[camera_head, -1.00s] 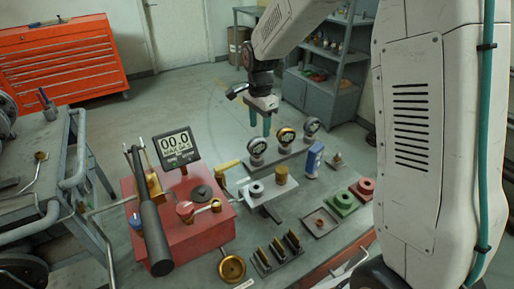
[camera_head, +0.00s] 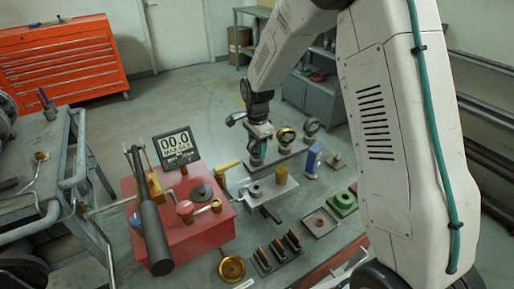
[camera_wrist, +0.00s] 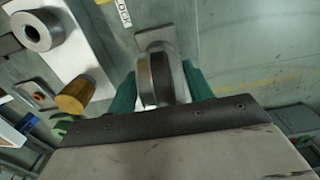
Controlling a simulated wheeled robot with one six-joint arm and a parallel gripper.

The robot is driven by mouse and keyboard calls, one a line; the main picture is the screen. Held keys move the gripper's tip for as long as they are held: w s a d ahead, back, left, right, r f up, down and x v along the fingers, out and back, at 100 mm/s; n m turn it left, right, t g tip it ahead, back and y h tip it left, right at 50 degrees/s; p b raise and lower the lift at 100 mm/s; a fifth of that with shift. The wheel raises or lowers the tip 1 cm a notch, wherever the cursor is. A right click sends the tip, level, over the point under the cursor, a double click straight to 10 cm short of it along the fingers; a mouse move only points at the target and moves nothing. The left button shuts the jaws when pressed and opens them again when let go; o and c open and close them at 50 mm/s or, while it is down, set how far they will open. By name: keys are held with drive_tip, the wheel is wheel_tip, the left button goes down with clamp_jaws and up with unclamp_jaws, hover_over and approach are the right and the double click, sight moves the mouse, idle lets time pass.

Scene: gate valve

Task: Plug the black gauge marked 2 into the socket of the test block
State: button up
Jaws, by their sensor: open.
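The leftmost gauge (camera_head: 256,158), a dark one, stands on the grey rack bar (camera_head: 280,162); my gripper partly hides it. I cannot read its number. My gripper (camera_head: 259,142) is down at this gauge, its teal fingers open. In the wrist view the gauge (camera_wrist: 157,78) is seen edge-on between the open fingers (camera_wrist: 160,88); contact cannot be told. The grey test block (camera_head: 268,190) stands in front of the rack, with a round socket (camera_head: 256,189) on top. The block also shows at the upper left of the wrist view (camera_wrist: 72,52).
A brass-coloured gauge (camera_head: 285,137) and another dark gauge (camera_head: 310,127) stand on the rack to the right. A red box (camera_head: 190,235) with a display (camera_head: 175,144) is at left, a blue item (camera_head: 314,158) at right.

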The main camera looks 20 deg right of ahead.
clamp_jaws()
drive_tip(key=shift+r, duration=0.15)
drive_tip(key=shift+r, duration=0.25)
wheel_tip(320, 180, up, 3)
drive_tip(key=shift+s+r, duration=0.1)
drive_tip(key=shift+s, duration=0.05)
drive_tip(key=s+r, duration=0.1)
drive_tip(key=s, duration=1.4)
drive_tip(key=w+a+r, duration=0.1)
drive_tip(key=a+r, duration=0.4)
drive_tip(key=r, duration=0.1)
drive_tip(key=shift+a+r, duration=0.15)
drive_tip(key=shift+r, duration=0.05)
